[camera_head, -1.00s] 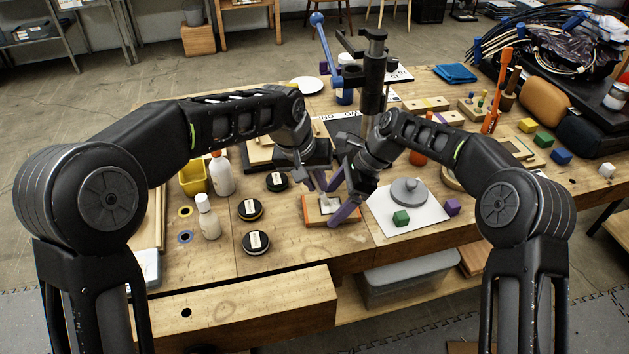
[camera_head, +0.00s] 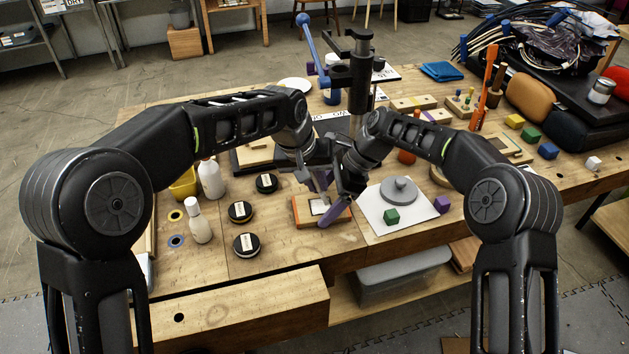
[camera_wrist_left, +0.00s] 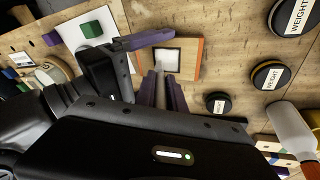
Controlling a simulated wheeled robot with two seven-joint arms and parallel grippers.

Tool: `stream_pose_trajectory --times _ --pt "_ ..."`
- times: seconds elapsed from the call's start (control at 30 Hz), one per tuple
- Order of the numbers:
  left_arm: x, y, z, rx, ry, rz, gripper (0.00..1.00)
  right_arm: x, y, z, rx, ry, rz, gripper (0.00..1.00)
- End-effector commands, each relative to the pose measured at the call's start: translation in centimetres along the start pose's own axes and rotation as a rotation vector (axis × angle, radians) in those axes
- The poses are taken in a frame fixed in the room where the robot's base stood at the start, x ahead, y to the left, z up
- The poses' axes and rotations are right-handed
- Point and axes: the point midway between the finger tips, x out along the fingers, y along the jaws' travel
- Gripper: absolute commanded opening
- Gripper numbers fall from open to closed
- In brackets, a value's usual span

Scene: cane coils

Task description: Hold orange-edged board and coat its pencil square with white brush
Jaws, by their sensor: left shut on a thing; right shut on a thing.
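The orange-edged board (camera_head: 305,214) lies on the bench below both grippers. In the left wrist view its orange edge (camera_wrist_left: 199,60) faces right, and a dark-outlined square (camera_wrist_left: 168,57) with a pale middle shows on it. My left gripper (camera_head: 322,190) is above the board, shut on what looks like the white brush (camera_wrist_left: 161,72); its fingers hide most of it. My right gripper (camera_head: 324,222) is at the board's right end, one purple finger lying along it. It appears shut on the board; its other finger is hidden.
Several black weights (camera_head: 246,245) and white bottles (camera_head: 200,222) stand left of the board. A white sheet (camera_head: 418,222) with a grey disc (camera_head: 398,190) and green cube (camera_head: 391,216) lies to the right. A black press column (camera_head: 361,75) rises behind.

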Motion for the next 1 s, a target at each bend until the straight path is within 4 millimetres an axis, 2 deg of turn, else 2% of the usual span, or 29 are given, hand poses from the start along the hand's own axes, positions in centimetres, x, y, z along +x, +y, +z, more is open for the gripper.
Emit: stream_pose_trajectory --times 0.3,1.0 --pt "0.6 1.7 -0.3 0.0 -0.001 0.0 0.0 0.0 0.0 0.0 0.0 0.0 0.0 0.58" --pt "0.3 1.4 -0.3 -0.001 0.0 0.0 0.0 0.0 0.0 0.1 0.0 -0.001 0.0 0.58"
